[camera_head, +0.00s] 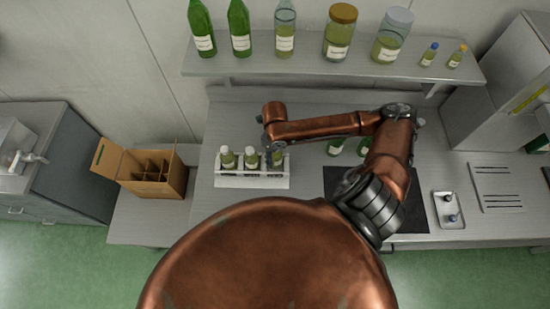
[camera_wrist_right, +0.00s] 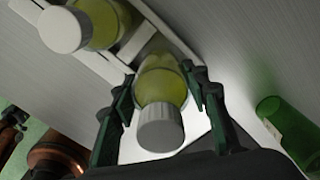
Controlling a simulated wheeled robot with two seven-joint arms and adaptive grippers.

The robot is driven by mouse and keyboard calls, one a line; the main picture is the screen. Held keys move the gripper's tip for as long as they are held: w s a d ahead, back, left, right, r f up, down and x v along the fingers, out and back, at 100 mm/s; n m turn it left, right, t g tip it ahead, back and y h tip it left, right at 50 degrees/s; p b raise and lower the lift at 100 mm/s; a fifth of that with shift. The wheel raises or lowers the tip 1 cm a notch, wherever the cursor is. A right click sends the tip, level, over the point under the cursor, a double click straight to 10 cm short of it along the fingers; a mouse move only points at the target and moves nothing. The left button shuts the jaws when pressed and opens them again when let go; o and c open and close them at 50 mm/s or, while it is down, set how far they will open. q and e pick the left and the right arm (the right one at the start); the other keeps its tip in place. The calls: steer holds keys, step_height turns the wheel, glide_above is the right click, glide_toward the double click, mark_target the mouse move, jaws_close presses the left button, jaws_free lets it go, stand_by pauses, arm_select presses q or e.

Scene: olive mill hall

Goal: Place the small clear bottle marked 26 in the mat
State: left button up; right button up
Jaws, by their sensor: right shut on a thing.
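My right gripper (camera_head: 274,147) is at the right end of a white rack (camera_head: 232,182). It is shut on a small clear bottle (camera_head: 278,159) with yellow-green contents. In the right wrist view the fingers (camera_wrist_right: 162,92) close on both sides of this bottle (camera_wrist_right: 160,82), which has a grey cap. The bottle is at the rack; whether it is still seated there I cannot tell. No number is readable. The dark mat (camera_head: 416,217) lies on the counter to the right, partly hidden by my right arm. My left gripper is not in view.
Two similar bottles (camera_head: 228,159) (camera_head: 252,158) stand in the rack. A divided cardboard box (camera_head: 169,184) is at left. A shelf (camera_head: 300,67) with bottles and jars runs above.

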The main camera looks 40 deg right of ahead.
mark_target(275, 159)
steer(key=shift+f+p, duration=0.35)
steer(key=shift+f, duration=1.2)
steer(key=shift+f, duration=0.1)
steer(key=o, duration=1.5)
step_height(275, 159, up, 12)
steer(key=shift+r+b, duration=0.15)
steer(key=shift+b, duration=0.4)
